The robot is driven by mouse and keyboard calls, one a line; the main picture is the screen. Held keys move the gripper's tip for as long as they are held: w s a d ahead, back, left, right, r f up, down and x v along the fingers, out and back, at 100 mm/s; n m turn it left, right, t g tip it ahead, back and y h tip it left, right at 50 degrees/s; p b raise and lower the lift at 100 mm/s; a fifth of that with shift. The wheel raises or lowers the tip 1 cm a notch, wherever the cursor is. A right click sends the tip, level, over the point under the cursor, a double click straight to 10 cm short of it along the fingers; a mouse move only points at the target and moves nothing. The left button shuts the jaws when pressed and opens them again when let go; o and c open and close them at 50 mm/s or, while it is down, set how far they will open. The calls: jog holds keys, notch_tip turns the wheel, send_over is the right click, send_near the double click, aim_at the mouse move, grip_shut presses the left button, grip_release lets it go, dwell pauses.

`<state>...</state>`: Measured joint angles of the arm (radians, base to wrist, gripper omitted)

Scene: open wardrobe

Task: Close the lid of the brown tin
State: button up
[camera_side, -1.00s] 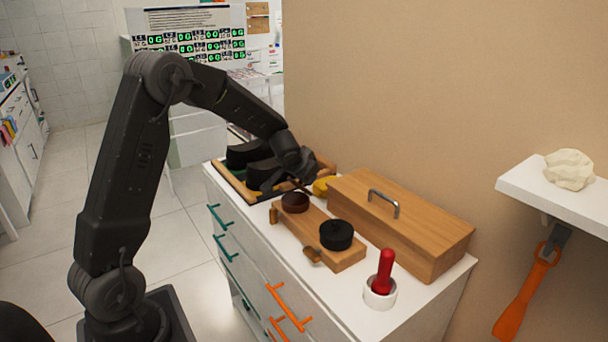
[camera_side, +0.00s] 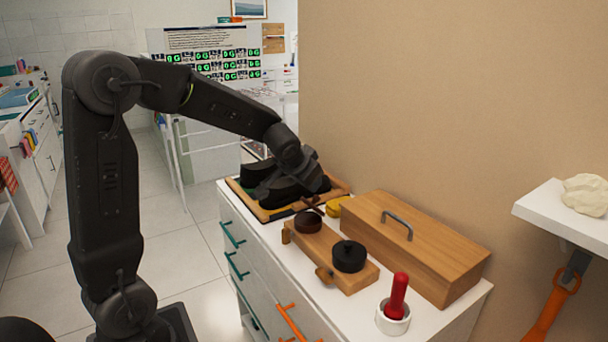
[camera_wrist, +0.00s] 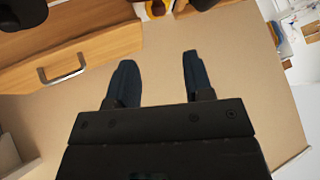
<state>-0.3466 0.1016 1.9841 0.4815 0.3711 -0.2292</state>
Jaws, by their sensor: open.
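The brown tin (camera_side: 308,223) is a small round dark-brown tin on a wooden block. A thin reddish-brown piece (camera_side: 311,203) sticks up at its back edge and looks like its raised lid; its exact angle is hard to tell. A black tin (camera_side: 349,257) with a knobbed top is on the same block, nearer the camera. My gripper (camera_side: 318,178) is behind and above the brown tin, apart from it as far as I can see. In the wrist view my gripper (camera_wrist: 155,75) has its two fingers wide apart, with only the beige wall between them.
A long wooden box (camera_side: 415,250) with a metal handle stands right of the block (camera_side: 330,262). A red-handled tool stands in a white cup (camera_side: 393,318) at the front. A yellow item (camera_side: 336,206) and a wooden tray (camera_side: 240,192) are behind. The wall rises beyond the box.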

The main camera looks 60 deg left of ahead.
jog(key=shift+v, duration=1.15)
